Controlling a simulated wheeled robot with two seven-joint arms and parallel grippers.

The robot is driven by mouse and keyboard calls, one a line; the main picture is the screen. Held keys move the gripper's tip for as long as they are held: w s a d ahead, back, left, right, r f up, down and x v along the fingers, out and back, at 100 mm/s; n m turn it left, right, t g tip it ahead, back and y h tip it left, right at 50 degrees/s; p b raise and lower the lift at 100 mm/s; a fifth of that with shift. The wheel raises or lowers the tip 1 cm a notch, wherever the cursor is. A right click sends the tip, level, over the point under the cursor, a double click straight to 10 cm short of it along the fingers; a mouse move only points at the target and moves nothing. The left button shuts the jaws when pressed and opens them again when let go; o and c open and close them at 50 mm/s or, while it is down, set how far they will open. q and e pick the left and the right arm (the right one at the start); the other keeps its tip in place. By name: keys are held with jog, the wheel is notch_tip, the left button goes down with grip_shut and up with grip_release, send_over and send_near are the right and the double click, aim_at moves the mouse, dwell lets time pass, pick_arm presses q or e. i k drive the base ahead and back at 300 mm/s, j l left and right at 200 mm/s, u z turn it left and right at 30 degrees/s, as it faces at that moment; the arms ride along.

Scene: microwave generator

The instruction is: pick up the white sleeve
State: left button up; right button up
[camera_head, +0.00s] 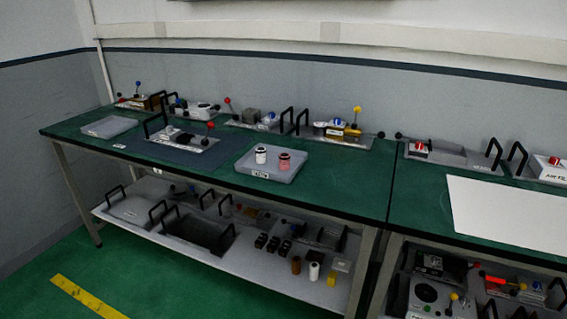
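A small white cylinder with a dark top (261,156), which looks like the white sleeve, stands upright in a grey tray (262,174) on the green bench. A similar pink-red cylinder (285,162) stands just to its right in the same tray, apart from it. Another white cylinder (314,271) stands on the lower shelf, between a brown cylinder (296,265) and a yellow piece (332,279). Neither of my grippers shows in the head view.
A dark mat (172,151) with a handled fixture lies left of the tray. An empty-looking grey tray (109,127) sits at the far left. Several fixtures with handles and coloured knobs line the back. Green bench top (345,182) right of the tray is clear.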

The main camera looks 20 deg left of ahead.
aim_at(260, 151)
jog(key=i+j+u, duration=0.1)
jog(key=j, duration=0.3)
jog(key=i+j+u, duration=0.15)
jog(key=i+j, duration=0.15)
jog(key=i+j+u, duration=0.1)
jog(key=i+j, duration=0.15)
jog(key=j, duration=0.25)
